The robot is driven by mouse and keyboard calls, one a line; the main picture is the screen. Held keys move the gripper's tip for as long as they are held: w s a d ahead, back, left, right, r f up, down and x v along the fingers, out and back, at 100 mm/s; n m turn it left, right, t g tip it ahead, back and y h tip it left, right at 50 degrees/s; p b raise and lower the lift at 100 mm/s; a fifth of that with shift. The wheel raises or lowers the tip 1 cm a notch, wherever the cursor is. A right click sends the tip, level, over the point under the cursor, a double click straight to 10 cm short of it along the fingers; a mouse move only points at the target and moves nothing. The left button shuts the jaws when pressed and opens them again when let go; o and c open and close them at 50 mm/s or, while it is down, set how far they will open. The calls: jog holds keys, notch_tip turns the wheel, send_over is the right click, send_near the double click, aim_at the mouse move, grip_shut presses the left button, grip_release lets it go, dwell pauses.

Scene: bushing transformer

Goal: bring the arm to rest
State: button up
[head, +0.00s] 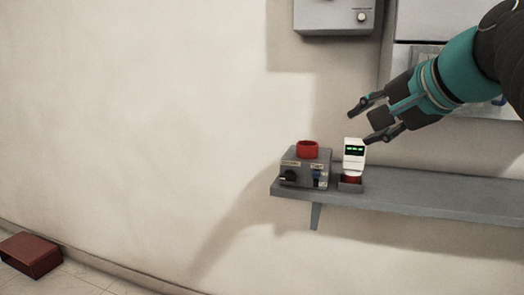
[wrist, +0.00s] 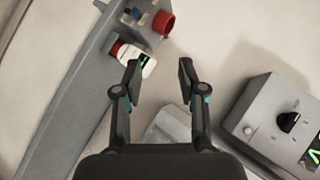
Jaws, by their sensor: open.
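My gripper (head: 375,122) is open and empty, held in the air above the wall shelf. My teal and black arm reaches in from the upper right. In the wrist view the two fingers of my gripper (wrist: 160,82) stand apart with nothing between them. Below and left of the gripper in the head view, a white device (head: 354,153) with a green display and a red base stands on the shelf. It also shows in the wrist view (wrist: 134,57), by the left fingertip; the fingers do not hold it.
A grey box (head: 306,170) with a red ring on top stands on the shelf (head: 430,191) beside the white device. Grey boxes (head: 333,14) hang on the wall above and behind my arm. A dark red box (head: 30,255) lies on the floor at left. The left wall area is clear.

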jog(key=s+a+f+n+g+h, duration=0.1)
jog(key=s+f+n, duration=0.4)
jog(key=f, duration=1.2)
jog(key=s+f+n+g+h, duration=0.2)
jog(key=s+f+n+g, duration=0.2)
jog(key=s+f, duration=0.5)
notch_tip(320, 180, down, 8)
jog(key=shift+a+f+n+g+h, duration=0.15)
jog(key=shift+a+n+g+h, duration=0.15)
jog(key=shift+a+n+h, duration=0.15)
jog(key=shift+s+d, duration=0.1)
jog(key=shift+c, duration=0.5)
jog(key=shift+d, duration=0.1)
